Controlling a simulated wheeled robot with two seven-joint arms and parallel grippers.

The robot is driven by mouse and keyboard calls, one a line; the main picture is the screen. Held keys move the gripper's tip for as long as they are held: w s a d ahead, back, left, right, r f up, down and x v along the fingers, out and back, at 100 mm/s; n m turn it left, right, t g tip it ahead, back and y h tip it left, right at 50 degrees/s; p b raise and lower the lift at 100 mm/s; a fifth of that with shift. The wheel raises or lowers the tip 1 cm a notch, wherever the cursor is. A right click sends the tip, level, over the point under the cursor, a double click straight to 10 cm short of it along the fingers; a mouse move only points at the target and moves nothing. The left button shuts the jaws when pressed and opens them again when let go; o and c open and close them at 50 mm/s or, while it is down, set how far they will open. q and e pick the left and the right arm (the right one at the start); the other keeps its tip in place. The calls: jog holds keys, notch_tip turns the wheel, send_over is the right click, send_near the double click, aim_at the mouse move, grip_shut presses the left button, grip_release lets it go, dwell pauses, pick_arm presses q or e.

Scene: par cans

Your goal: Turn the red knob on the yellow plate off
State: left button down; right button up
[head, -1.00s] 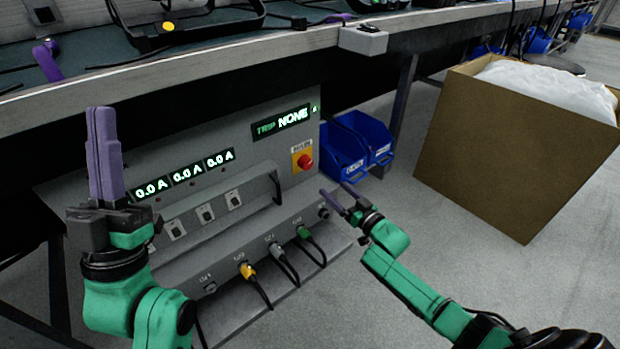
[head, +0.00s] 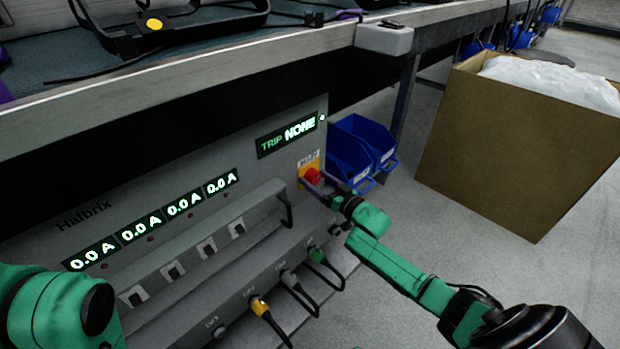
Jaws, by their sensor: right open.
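The red knob (head: 312,174) sits on the yellow plate (head: 303,167) at the right end of the grey panel's front. My right gripper (head: 316,183) is at the knob, its purple fingers just in front of and below it. The fingers are open and partly cover the knob and plate. I cannot tell whether they touch the knob. Only part of my left arm shows at the lower left; its gripper is outside the picture.
The grey panel (head: 100,240) has several 0.0 A displays, a TRIP NONE display (head: 286,135), a handle bar and plugged cables below. Blue bins (head: 362,150) stand right of it. A bench edge (head: 200,80) overhangs it. A cardboard box (head: 500,150) stands at the right.

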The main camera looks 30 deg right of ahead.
jog(key=shift+s, duration=0.1)
jog(key=shift+c, duration=1.2)
jog(key=c, duration=1.1)
